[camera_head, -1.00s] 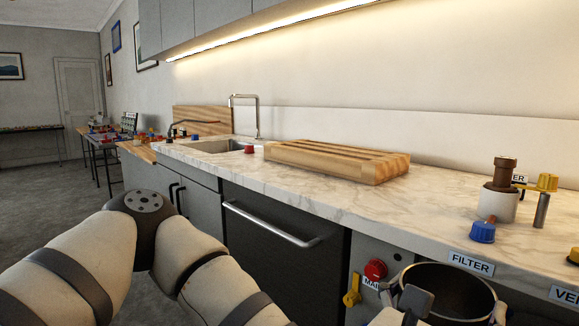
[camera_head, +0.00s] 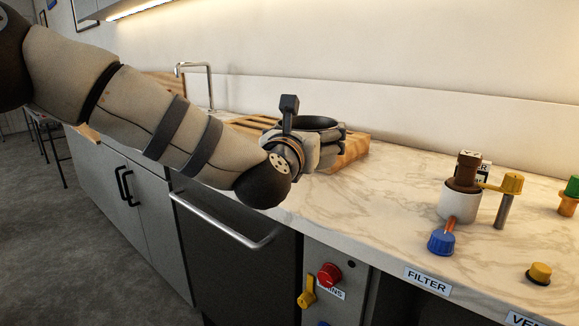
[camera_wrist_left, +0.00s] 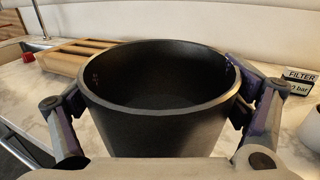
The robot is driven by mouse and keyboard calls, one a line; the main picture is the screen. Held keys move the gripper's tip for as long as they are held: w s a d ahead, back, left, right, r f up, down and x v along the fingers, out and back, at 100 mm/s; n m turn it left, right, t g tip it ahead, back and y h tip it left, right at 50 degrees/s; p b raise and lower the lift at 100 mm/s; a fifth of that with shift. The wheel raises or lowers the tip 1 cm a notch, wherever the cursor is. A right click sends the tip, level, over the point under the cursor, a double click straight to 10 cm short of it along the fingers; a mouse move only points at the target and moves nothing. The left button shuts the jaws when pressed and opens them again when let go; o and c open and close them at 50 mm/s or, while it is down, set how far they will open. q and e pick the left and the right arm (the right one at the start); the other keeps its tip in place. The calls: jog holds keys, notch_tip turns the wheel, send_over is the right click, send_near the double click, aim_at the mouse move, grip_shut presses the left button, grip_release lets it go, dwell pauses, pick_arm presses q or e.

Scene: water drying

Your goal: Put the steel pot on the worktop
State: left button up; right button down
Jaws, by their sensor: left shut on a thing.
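The steel pot (camera_head: 315,122) looks dark grey, round and open at the top. My left gripper (camera_head: 318,142) is shut on it, over the marble worktop (camera_head: 400,200) and in front of the slatted wooden board (camera_head: 352,152). In the left wrist view the pot (camera_wrist_left: 150,135) is upright and looks empty, with one finger of the left gripper on each side of it. The pot's base is hidden, so I cannot tell whether it touches the worktop. My right gripper is not in view.
A brown-topped white valve (camera_head: 462,195) with yellow and blue knobs stands to the right on the worktop. A yellow button (camera_head: 539,273) lies near the front right. The tap (camera_head: 210,85) stands at the back left. The worktop between pot and valve is clear.

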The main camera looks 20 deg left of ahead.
pick_arm(q)
jog(key=w+f, duration=0.1)
jog(key=f, duration=0.1)
jog(key=w+a+f, duration=0.1)
jog(key=w, duration=0.1)
jog(key=w+f, duration=0.2)
jog(key=shift+w+a+f+b, duration=0.1)
jog(key=shift+a+f+b, duration=0.25)
jog(key=shift+a+b, duration=0.05)
jog(key=f, duration=0.4)
jog(key=shift+w+a, duration=0.1)
jog(key=shift+w, duration=0.3)
jog(key=shift+r, duration=0.15)
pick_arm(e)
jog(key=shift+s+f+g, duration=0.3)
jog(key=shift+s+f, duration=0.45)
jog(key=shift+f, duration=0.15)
pick_arm(q)
jog(key=shift+f, duration=0.2)
jog(key=o, duration=1.1)
jog(key=shift+f, duration=0.1)
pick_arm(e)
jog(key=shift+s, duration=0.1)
